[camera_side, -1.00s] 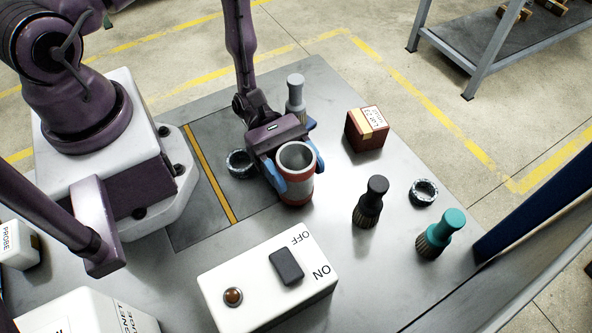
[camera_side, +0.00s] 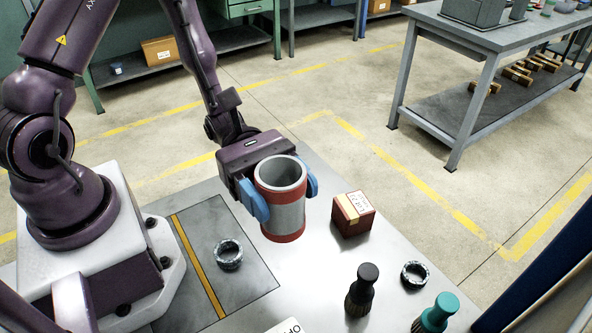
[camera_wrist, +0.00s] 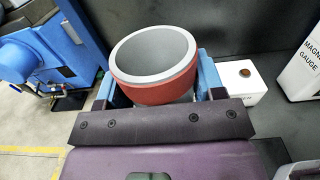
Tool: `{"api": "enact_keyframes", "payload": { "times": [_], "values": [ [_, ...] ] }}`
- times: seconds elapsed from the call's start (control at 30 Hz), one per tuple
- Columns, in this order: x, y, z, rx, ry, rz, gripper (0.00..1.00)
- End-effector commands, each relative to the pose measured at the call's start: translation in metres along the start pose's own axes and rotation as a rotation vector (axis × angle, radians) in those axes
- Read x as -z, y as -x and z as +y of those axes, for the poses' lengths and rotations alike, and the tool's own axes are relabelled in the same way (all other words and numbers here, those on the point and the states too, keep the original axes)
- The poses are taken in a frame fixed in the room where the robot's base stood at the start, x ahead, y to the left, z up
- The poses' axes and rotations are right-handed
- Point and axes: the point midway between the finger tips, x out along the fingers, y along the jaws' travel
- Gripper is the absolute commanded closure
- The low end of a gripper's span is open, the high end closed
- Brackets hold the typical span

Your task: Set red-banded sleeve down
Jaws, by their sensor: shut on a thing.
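The red-banded sleeve (camera_side: 286,212) is a grey hollow cylinder with red bands at its top and bottom. My gripper (camera_side: 284,194) is shut on it, with blue fingers on either side of its wall. The sleeve is about upright and appears raised above the bench; no contact with the bench shows. In the wrist view the sleeve (camera_wrist: 153,88) shows its open grey mouth between the fingers, tilted in the picture. What lies directly under it is hidden.
A dark plate (camera_side: 245,285) with a yellow stripe carries a dark ring (camera_side: 229,253). A red box (camera_side: 352,214), a black-handled brush (camera_side: 362,290), another ring (camera_side: 415,274) and a teal-handled brush (camera_side: 437,314) stand to the right. The wrist view shows a white switch box (camera_wrist: 246,90) and a blue machine (camera_wrist: 48,62).

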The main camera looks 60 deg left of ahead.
Motion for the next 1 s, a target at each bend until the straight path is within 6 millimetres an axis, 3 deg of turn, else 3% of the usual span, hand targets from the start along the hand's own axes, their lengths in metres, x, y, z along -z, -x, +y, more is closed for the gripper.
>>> {"api": "enact_keyframes", "payload": {
  "times": [0.13, 0.37, 0.7, 1.0],
  "values": [
    [-0.015, 0.003, 0.001, -0.011, -0.001, 0.003, 0.62],
    [-0.012, 0.05, 0.025, -0.225, 0.015, -0.003, 0.62],
    [-0.012, 0.152, 0.047, -0.661, 0.015, -0.007, 0.62],
    [-0.013, 0.219, 0.043, -0.94, -0.001, 0.0, 0.62]
  ]
}}
